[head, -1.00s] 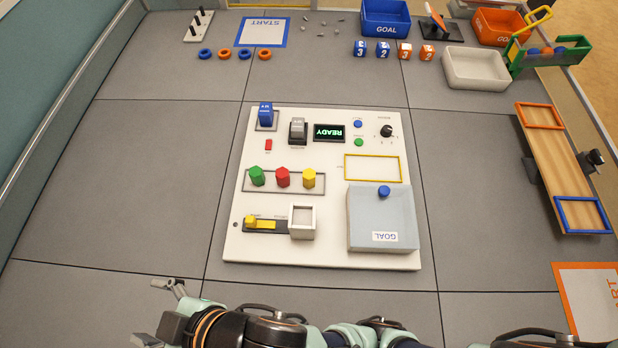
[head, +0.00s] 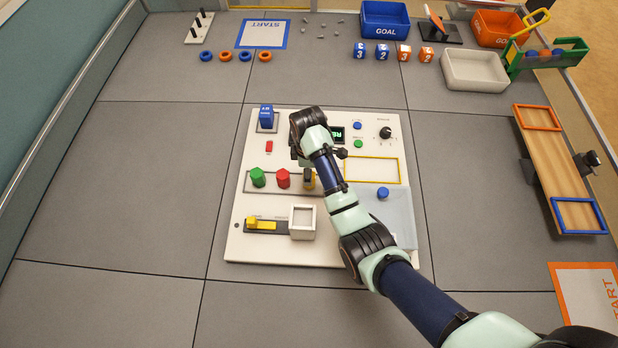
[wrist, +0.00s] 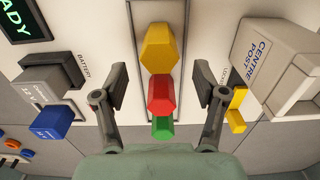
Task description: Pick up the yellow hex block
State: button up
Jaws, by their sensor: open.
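The yellow hex block (wrist: 160,47) stands at the end of a row on the white panel, in line with a red hex block (wrist: 161,93) and a green hex block (wrist: 162,127). In the head view the yellow block (head: 312,185) is mostly hidden by my gripper (head: 307,173). My gripper (wrist: 160,87) is open and empty in the wrist view, its fingers apart on either side of the row. The yellow block appears just ahead of the fingertips, between their lines. Whether a finger touches it cannot be told.
In the wrist view a post box (wrist: 283,60) is close on the right.

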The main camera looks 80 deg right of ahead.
notch_tip(320, 180, down, 7)
jog(key=shift+s+r+b, duration=0.15)
jog(key=shift+r+b, duration=0.05)
jog(key=shift+b, duration=0.95)
jog(key=shift+r, duration=0.1)
jog(key=shift+c, duration=0.3)
jog(key=c, duration=1.2)
notch_tip(320, 180, up, 20)
jog(key=p, duration=1.1)
